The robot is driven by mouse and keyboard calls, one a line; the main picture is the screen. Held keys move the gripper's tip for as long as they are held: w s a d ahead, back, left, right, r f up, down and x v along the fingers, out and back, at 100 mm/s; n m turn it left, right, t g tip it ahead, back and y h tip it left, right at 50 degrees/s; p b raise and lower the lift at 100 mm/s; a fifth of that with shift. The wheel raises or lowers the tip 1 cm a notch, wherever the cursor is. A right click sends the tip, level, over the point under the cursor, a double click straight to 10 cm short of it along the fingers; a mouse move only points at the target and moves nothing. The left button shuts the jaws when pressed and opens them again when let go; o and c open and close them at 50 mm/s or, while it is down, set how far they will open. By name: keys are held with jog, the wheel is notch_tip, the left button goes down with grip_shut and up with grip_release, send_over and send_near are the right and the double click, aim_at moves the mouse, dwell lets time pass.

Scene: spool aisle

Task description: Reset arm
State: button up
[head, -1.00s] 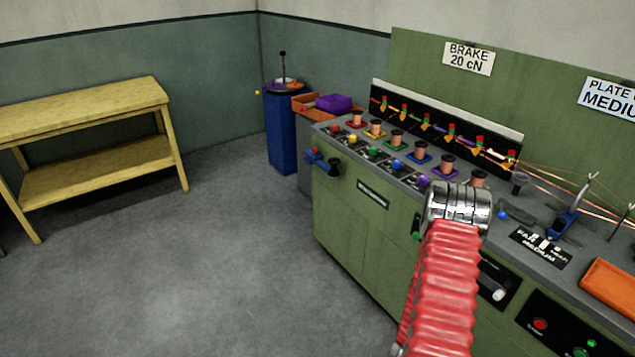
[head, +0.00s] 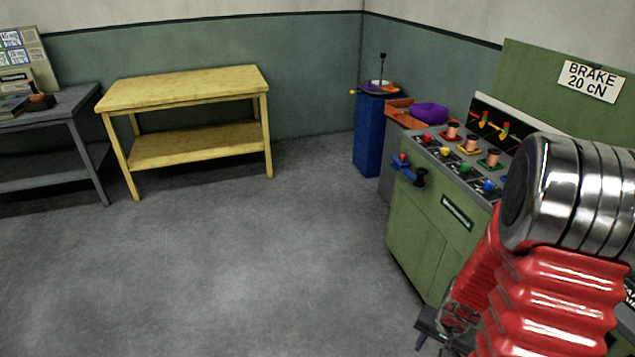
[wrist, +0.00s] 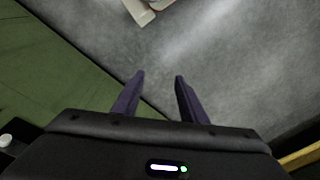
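My gripper (wrist: 159,76) shows in the wrist view with its two purple fingers apart. Nothing is between them, and grey floor lies behind. In the head view my red-sleeved arm with a metal joint fills the lower right. A dark part of my gripper shows low beside it, in front of the green machine, and the rest is hidden by the arm. The green machine (head: 425,225) stands at the right and also shows at the left of the wrist view (wrist: 45,75).
A yellow bench (head: 185,90) stands by the back wall, with a grey table (head: 75,103) left of it. A blue pedestal (head: 368,140) and an orange tray (head: 398,108) are beyond the machine. The floor (head: 250,270) between is clear.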

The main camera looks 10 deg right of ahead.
jog(key=s+a+r+n+t, duration=0.1)
jog(key=s+a+r+n, duration=0.1)
jog(key=a+r, duration=0.4)
jog(key=s+a+r+n+t, duration=0.2)
jog(key=a+r, duration=0.5)
jog(key=r, duration=0.9)
jog(key=s+a+r+n+t, duration=0.1)
jog(key=a+r+n, duration=0.3)
jog(key=r, duration=0.7)
jog(key=shift+s+a+n, duration=0.3)
jog(key=shift+s+a, duration=0.15)
jog(key=shift+a, duration=0.8)
jog(key=shift+c, duration=0.9)
